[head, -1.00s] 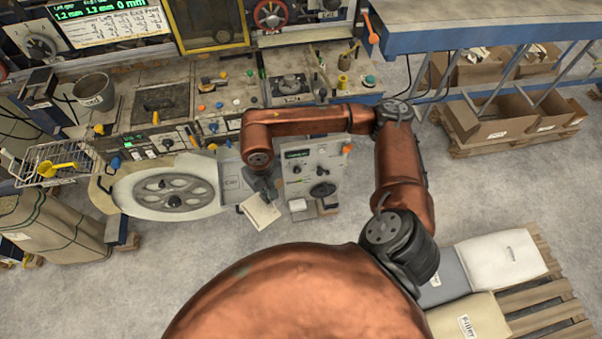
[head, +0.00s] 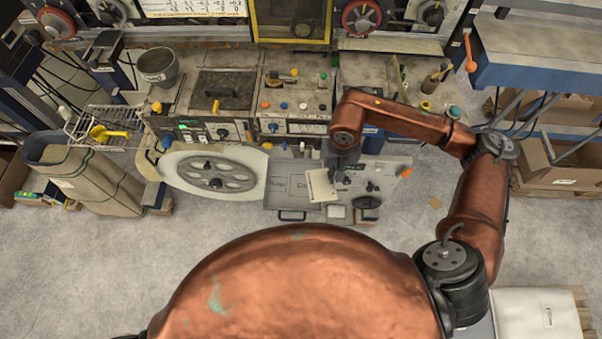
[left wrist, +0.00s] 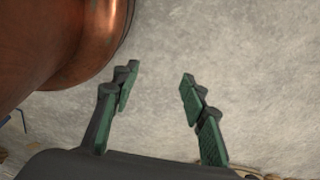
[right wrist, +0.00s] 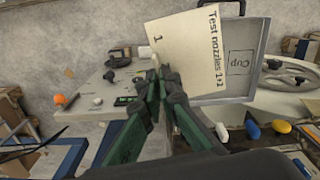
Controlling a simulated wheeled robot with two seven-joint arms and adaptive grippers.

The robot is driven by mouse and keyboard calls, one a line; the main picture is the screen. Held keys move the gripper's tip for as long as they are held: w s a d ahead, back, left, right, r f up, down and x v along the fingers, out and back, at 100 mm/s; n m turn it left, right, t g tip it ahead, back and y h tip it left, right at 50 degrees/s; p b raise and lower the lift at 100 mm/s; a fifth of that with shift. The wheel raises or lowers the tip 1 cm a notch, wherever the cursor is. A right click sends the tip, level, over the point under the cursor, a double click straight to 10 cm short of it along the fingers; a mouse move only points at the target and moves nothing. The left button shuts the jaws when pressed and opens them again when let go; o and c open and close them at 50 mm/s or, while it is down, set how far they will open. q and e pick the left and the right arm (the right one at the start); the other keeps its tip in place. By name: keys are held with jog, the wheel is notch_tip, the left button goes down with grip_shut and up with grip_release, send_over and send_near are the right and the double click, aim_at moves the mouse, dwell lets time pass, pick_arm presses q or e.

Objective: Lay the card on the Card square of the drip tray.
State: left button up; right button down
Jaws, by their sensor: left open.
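The cream card (head: 321,187) is pinched in my right gripper (head: 343,162). The grey drip tray (head: 287,203) has a Cup square on the left and a Card square (head: 299,187) on the right. The card overlaps the Card square's right side in the head view. I cannot tell whether it touches the tray. In the left wrist view, my left gripper (left wrist: 160,78) is open and empty above bare floor.
A spoked wheel (head: 214,174) on a pale plate lies left of the tray. A control panel with knobs (head: 372,186) stands just right of the card. The machine bench (head: 222,90) is behind. Open floor lies in front of the tray.

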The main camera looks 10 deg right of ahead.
jog(key=a+m, duration=0.1)
jog(key=w+a+m, duration=0.1)
jog(key=a+m, duration=0.1)
jog(key=shift+w+a+f, duration=0.25)
jog(key=shift+w, duration=0.1)
pick_arm(q)
jog(key=s, duration=0.5)
pick_arm(e)
jog(key=w+a+f+m, duration=0.1)
jog(key=a+f+m, duration=0.1)
jog(key=a+m, duration=1.55)
jog(key=p, duration=0.2)
send_near(307, 196)
jog(key=shift+a+f, duration=0.5)
jog(key=shift+a, duration=0.2)
jog(key=shift+w+d+f, duration=0.1)
jog(key=shift+d+f, duration=0.25)
jog(key=shift+f, duration=0.05)
jog(key=shift+d+f, duration=0.2)
jog(key=shift+f, duration=0.1)
notch_tip(307, 196, down, 3)
jog(key=shift+d+f, duration=0.1)
jog(key=shift+d, duration=0.05)
pick_arm(q)
jog(key=w+r, duration=0.1)
jog(key=w, duration=0.1)
jog(key=w+r, duration=0.1)
jog(key=w, duration=0.1)
jog(key=shift+a+r, duration=0.1)
